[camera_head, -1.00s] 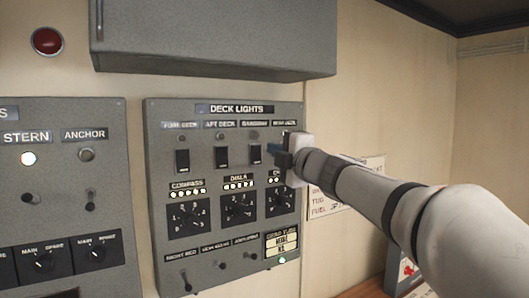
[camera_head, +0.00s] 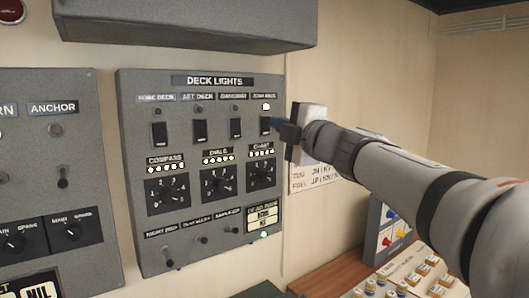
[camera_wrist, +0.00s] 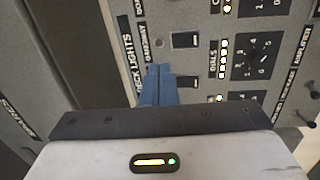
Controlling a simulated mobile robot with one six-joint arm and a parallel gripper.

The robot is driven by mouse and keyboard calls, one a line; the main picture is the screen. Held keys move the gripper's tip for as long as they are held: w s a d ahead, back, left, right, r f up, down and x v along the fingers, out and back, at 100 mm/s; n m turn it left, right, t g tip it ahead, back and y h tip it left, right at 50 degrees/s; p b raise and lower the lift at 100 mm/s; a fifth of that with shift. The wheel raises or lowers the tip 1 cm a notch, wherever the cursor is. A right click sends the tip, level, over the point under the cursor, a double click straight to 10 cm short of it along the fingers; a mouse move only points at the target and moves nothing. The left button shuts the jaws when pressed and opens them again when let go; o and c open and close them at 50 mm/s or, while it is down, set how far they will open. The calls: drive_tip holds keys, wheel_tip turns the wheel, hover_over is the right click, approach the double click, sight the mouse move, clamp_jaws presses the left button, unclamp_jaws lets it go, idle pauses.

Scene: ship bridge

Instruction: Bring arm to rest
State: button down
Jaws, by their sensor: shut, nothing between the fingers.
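My gripper (camera_head: 279,122) is shut and empty, at the right edge of the grey deck lights panel (camera_head: 135,215). Its blue fingers point at the panel beside the fourth rocker switch (camera_head: 265,125); I cannot tell whether they touch it. The lamp (camera_head: 266,106) above that switch glows white. In the wrist view the closed blue fingers (camera_wrist: 157,85) are together in front of the panel (camera_wrist: 205,70). My arm reaches in from the right.
A grey overhead cabinet (camera_head: 185,25) juts out above the panel. Another switch panel (camera_head: 50,170) is at the left. Below right are a wooden desk (camera_head: 330,274) and a console with several buttons (camera_head: 410,275).

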drive_tip(key=s+d+f+m+g+h, duration=0.2)
drive_tip(key=s+d+f+m+h, duration=0.1)
drive_tip(key=d+f+m+h, duration=0.5)
drive_tip(key=s+d+f+m+g+h, duration=0.2)
drive_tip(key=s+d+f+m+h, duration=0.25)
drive_tip(key=f+m, duration=0.6)
drive_tip(key=s+a+f+m+g+y, duration=0.2)
drive_tip(key=s+f+m+g, duration=0.3)
drive_tip(key=s+f, duration=1.3)
wheel_tip(320, 180, down, 3)
drive_tip(key=g, duration=0.4)
drive_tip(key=shift+s, duration=0.25)
